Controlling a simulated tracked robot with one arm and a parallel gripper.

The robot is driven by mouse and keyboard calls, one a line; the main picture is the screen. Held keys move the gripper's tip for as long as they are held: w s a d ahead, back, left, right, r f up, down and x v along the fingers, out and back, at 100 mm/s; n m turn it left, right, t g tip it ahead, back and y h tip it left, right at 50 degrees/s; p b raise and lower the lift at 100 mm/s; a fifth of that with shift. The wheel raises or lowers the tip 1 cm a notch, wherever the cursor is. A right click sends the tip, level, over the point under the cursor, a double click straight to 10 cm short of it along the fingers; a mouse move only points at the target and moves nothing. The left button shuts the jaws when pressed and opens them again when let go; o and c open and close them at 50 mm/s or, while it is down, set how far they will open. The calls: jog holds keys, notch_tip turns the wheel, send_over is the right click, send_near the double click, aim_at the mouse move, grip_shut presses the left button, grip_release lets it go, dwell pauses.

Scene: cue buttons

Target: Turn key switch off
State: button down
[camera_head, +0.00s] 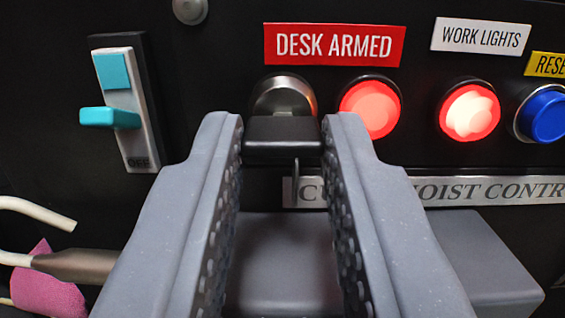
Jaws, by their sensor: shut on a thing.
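The key switch (284,97) is a round metal lock on the black panel, under the red "DESK ARMED" label (333,45). A black key head (283,137) sticks out of it, and its broad face lies horizontal. My gripper (282,132) has its two grey fingers on the left and right sides of the key head and is shut on it. A thin dark piece hangs below the key head. The key's shaft is hidden behind the head. A lit red light (371,108) is just right of the switch.
Further right are another lit red button (469,111) under "WORK LIGHTS" and a blue button (543,116). A teal lever switch (110,117) stands at left. A grey block (480,262) juts out at lower right. Pale cables and a pink piece (48,287) are at lower left.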

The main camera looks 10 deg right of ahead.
jog(key=n+b, duration=0.1)
jog(key=n, duration=0.3)
jog(key=shift+d+y, duration=0.1)
jog(key=shift+y, duration=0.2)
jog(key=n+y, duration=0.1)
jog(key=n, duration=0.5)
jog(key=shift+r+n+b, duration=0.1)
jog(key=shift+n+b, duration=0.2)
jog(key=shift+b, duration=0.05)
jog(key=n+y, duration=0.1)
jog(key=n, duration=0.4)
jog(key=shift+d+g, duration=0.1)
jog(key=shift+g, duration=0.3)
jog(key=shift+n, duration=1.7)
jog(key=shift+n+g, duration=0.3)
jog(key=c, duration=1.2)
grip_release()
jog(key=shift+c, duration=0.2)
